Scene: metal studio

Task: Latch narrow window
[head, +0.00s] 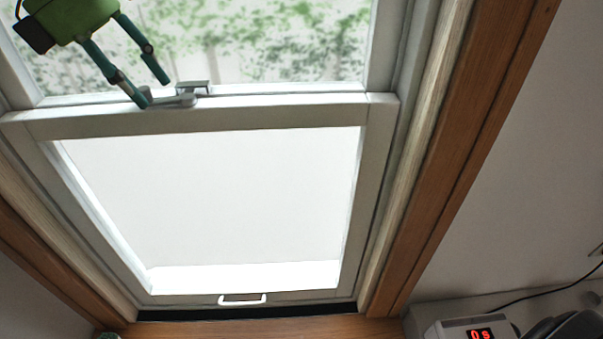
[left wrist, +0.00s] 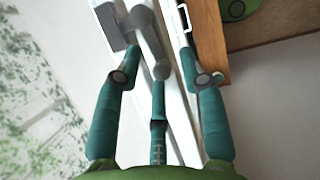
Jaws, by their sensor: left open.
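The narrow window is a white sash window with a lower sash (head: 375,210) and an upper pane (head: 260,40) behind it. A small grey latch (head: 193,88) sits on the meeting rail at the top of the lower sash, its lever pointing left in the head view. In the left wrist view the latch lever (left wrist: 150,40) lies between the spread fingers. My left gripper (head: 155,89) is open at the lever, with the fingertips around it; I cannot tell whether they touch it. The gripper also shows in the left wrist view (left wrist: 158,65). My right gripper is not in view.
A white pull handle (head: 242,300) is on the sash's bottom rail. Wooden trim (head: 470,140) frames the window. A device with a red display (head: 478,332) stands at the lower right, with a black cable (head: 545,294) behind it. The space before the pane is clear.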

